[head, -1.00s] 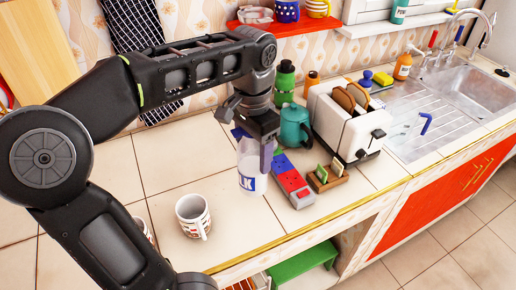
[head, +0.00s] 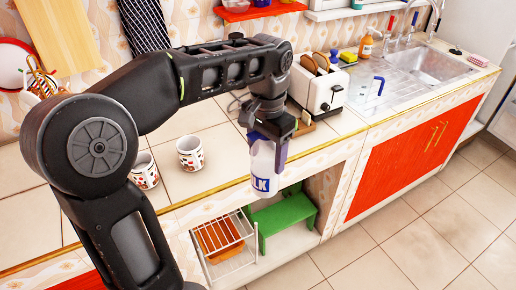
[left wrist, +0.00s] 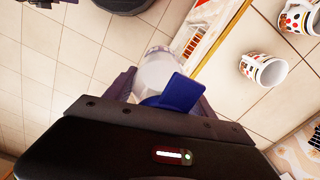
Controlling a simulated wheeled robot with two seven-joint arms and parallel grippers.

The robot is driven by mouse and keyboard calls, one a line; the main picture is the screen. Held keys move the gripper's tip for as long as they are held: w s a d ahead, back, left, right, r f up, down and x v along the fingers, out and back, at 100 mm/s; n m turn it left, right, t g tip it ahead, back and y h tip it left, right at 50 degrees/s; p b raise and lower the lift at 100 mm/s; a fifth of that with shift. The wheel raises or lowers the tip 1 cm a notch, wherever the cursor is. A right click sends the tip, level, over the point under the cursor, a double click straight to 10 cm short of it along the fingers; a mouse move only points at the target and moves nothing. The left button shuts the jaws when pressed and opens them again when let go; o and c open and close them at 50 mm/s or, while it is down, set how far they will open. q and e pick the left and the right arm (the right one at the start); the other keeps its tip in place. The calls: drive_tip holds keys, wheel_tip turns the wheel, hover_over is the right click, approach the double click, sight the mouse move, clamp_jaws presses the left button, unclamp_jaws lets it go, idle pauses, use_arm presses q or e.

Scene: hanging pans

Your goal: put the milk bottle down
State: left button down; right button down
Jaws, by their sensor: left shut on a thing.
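The milk bottle (head: 263,170) is white and translucent with a blue label. My left gripper (head: 272,135) is shut on its upper part and holds it close to upright. In the head view it appears in front of the counter's front edge, over the open shelf area. In the left wrist view the bottle (left wrist: 160,72) shows between the fingers of the gripper (left wrist: 165,88), with a blue piece at its top and floor tiles behind it. My right gripper is not in view.
Two patterned mugs (head: 190,153) (head: 144,170) stand on the tiled counter (head: 215,180). A toaster (head: 318,92) stands behind the gripper. Below are a green stool (head: 287,215) and a white wire rack (head: 222,238). The floor (head: 420,225) at the right is clear.

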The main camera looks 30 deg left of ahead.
use_arm(q)
drive_tip(key=w+d+f, duration=0.5)
drive_tip(key=f, duration=0.1)
drive_tip(key=d+f+n, duration=0.1)
drive_tip(key=d+f, duration=0.1)
drive_tip(key=f, duration=0.9)
drive_tip(key=d+f+n, duration=0.1)
drive_tip(key=d+f, duration=0.1)
drive_tip(key=f, duration=0.8)
drive_tip(key=shift+f, duration=0.35)
drive_tip(key=shift+d, duration=0.15)
